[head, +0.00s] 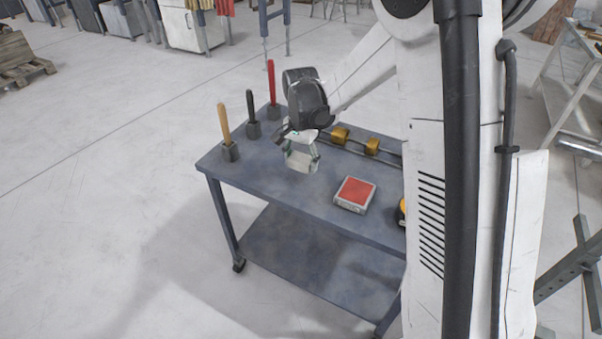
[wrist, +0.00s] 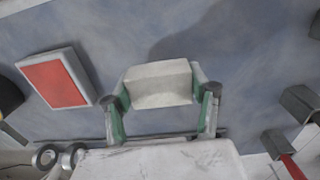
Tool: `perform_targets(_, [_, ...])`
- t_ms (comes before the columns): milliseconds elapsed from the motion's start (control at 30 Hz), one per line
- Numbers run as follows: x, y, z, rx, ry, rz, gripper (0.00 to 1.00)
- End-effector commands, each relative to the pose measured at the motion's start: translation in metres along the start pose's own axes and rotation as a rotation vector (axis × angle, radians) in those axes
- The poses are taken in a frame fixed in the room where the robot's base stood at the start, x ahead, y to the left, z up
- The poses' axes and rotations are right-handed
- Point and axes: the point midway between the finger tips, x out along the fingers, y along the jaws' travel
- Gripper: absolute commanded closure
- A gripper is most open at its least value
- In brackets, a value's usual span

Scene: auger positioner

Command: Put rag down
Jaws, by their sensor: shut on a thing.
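The rag (wrist: 158,84) is a pale, off-white, block-shaped piece between the green-lined fingers of my gripper (wrist: 161,104) in the wrist view. My gripper is shut on it from both sides. In the head view, my gripper (head: 302,150) points down over the left half of the blue-grey table (head: 275,192), with the rag (head: 300,162) at its fingertips. Whether the rag touches the table top is hard to tell.
A box with a red top (head: 354,194) lies right of the rag. Three upright tools, with tan (head: 224,125), black (head: 251,110) and red (head: 271,85) handles, stand along the left end. Brass-coloured pieces (head: 340,134) lie behind. The table's front-left area is bare.

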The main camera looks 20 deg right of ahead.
Motion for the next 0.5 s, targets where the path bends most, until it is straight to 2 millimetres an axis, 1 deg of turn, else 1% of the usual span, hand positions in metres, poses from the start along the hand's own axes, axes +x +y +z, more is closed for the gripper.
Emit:
perform_targets(67, [0.006,0.0,-0.001,0.0,0.0,0.0,0.75])
perform_targets(300, [0.037,-0.001,-0.001,-0.001,0.0,0.0,0.75])
perform_targets(367, [0.04,-0.001,-0.001,-0.001,0.0,0.0,0.75])
perform_targets(500, [0.04,-0.001,-0.001,-0.001,0.0,0.0,0.75])
